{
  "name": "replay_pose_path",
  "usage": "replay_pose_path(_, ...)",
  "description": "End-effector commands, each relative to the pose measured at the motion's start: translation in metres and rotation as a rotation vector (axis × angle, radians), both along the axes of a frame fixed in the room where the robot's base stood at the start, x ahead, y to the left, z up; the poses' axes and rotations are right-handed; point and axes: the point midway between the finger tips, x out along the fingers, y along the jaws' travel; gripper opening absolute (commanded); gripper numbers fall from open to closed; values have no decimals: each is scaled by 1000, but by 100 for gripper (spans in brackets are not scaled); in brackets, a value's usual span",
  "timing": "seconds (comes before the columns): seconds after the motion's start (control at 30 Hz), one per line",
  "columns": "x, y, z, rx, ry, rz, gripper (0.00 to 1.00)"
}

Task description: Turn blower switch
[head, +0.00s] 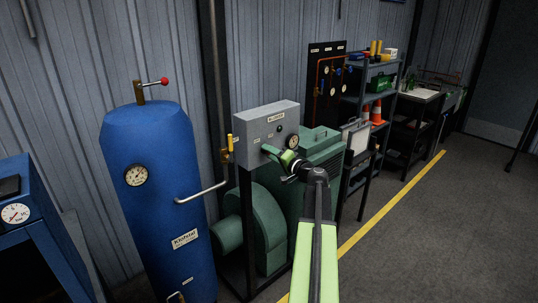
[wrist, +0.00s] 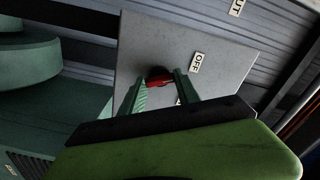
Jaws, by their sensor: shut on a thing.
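The blower's grey control box (head: 255,122) stands in front of the green blower (head: 268,215), with a label, a small light and a round gauge (head: 293,141) on its face. My gripper (head: 268,150) reaches the lower part of this face. In the wrist view the blower switch (wrist: 159,83) is a red handle on a dark round base. My gripper's green fingers (wrist: 160,86) are shut on it, one on each side. An OFF label (wrist: 196,63) is on the panel beside it. A second label is mostly hidden by a finger. The switch cannot be made out in the head view.
A blue tank (head: 158,190) with a gauge and a red-tipped lever stands to the left. A yellow-handled valve (head: 230,144) and a pipe (head: 202,193) lie between tank and box. Shelves (head: 372,95) and benches line the wall at right. The floor beyond the yellow line (head: 385,208) is clear.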

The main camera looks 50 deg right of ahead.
Motion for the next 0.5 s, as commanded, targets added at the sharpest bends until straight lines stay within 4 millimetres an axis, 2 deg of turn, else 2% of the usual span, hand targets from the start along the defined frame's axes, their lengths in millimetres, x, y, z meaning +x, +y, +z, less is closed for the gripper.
replay_pose_path(0.23,1,-2,2,-136,5,-5,0)
replay_pose_path(0.5,0,-2,2,-209,11,-5,0)
